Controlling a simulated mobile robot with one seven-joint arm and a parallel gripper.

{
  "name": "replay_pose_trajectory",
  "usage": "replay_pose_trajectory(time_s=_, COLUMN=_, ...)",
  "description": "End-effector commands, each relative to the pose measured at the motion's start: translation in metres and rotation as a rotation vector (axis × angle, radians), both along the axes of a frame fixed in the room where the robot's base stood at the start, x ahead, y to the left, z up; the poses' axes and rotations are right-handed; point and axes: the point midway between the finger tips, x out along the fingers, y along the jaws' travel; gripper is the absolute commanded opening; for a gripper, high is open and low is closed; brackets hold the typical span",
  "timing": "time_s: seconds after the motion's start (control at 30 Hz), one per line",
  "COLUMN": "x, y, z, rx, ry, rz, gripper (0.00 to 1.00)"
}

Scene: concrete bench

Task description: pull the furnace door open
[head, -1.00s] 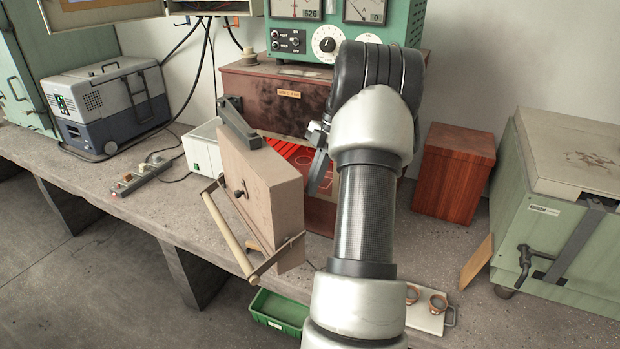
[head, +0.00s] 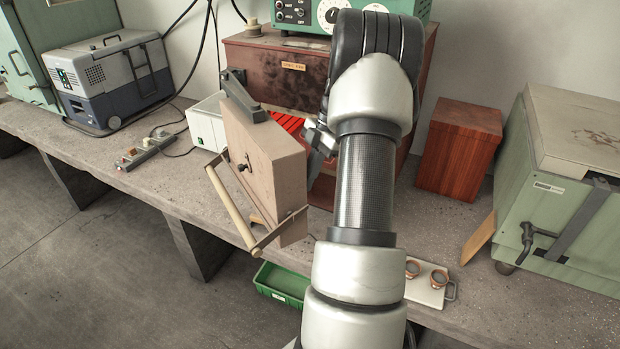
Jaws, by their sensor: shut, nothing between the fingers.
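The furnace (head: 265,60) is a dark red-brown box on the bench, partly hidden behind my arm. Its thick beige door (head: 262,165) stands swung open toward the front left, with red glowing interior (head: 288,122) showing behind it. The door's long pale bar handle (head: 231,208) is on its outer face, on the left. My gripper (head: 319,142) is just right of the door, on its inner side in front of the furnace opening, apart from the handle. It is shut and empty, partly hidden by my wrist.
A green control unit (head: 290,14) sits on the furnace. A reddish wooden block (head: 460,150) and a pale green chest (head: 565,190) stand right. A white tray with small cups (head: 428,286) and a green bin (head: 282,284) are in front. A grey-blue cool box (head: 115,85) stands left.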

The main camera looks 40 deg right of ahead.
Motion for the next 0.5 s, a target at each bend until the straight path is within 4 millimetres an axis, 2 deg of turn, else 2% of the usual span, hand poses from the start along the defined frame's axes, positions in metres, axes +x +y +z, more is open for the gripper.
replay_pose_trajectory(time_s=0.17, x=0.001, y=0.032, z=-0.004, rx=0.005, ry=0.001, rz=-0.064, gripper=0.0)
replay_pose_trajectory(time_s=0.27, x=0.004, y=0.059, z=-0.005, rx=0.004, ry=0.0, rz=-0.126, gripper=0.0)
replay_pose_trajectory(time_s=0.5, x=0.025, y=0.14, z=-0.005, rx=0.004, ry=-0.002, rz=-0.333, gripper=0.0)
